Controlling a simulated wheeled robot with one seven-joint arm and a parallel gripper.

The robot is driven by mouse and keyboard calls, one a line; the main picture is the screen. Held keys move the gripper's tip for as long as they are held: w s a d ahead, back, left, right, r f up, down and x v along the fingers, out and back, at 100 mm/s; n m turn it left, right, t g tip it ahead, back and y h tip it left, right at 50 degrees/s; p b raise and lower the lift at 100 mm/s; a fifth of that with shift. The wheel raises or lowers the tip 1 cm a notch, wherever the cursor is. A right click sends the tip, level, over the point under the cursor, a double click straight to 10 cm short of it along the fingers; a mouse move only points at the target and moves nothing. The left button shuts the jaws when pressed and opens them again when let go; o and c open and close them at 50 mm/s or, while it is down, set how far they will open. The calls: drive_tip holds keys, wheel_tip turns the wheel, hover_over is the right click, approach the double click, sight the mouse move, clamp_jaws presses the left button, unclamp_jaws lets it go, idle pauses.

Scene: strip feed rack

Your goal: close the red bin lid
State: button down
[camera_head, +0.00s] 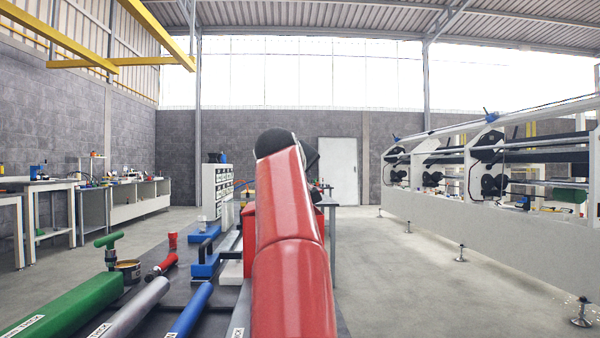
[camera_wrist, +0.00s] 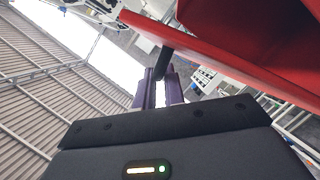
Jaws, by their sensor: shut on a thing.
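In the wrist view, my gripper (camera_wrist: 165,78) has its two purple fingers closed on a short dark handle (camera_wrist: 163,60) at the edge of a flat red panel, the red bin lid (camera_wrist: 225,62). The lid slants across the upper right of that view, and a darker red surface shows beyond it. In the head view, a little of the red bin (camera_head: 249,238) shows just left of my red arm. The arm hides the rest of the bin, the lid and my gripper there. How far the lid stands open cannot be told.
The dark table left of my arm bears a green cylinder (camera_head: 70,308), a grey cylinder (camera_head: 130,308), a blue cylinder (camera_head: 190,312), a green-handled tool (camera_head: 109,242) and blue blocks (camera_head: 205,265). A white machine rack (camera_head: 500,215) stands at right, with open floor (camera_head: 400,290) before it.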

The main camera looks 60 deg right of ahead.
drive_tip(key=shift+d+f, duration=0.1)
drive_tip(key=shift+f, duration=0.2)
drive_tip(key=c, duration=1.5)
unclamp_jaws()
drive_tip(key=b+v, duration=0.1)
drive_tip(key=v, duration=0.7)
drive_tip(key=shift+b, duration=0.35)
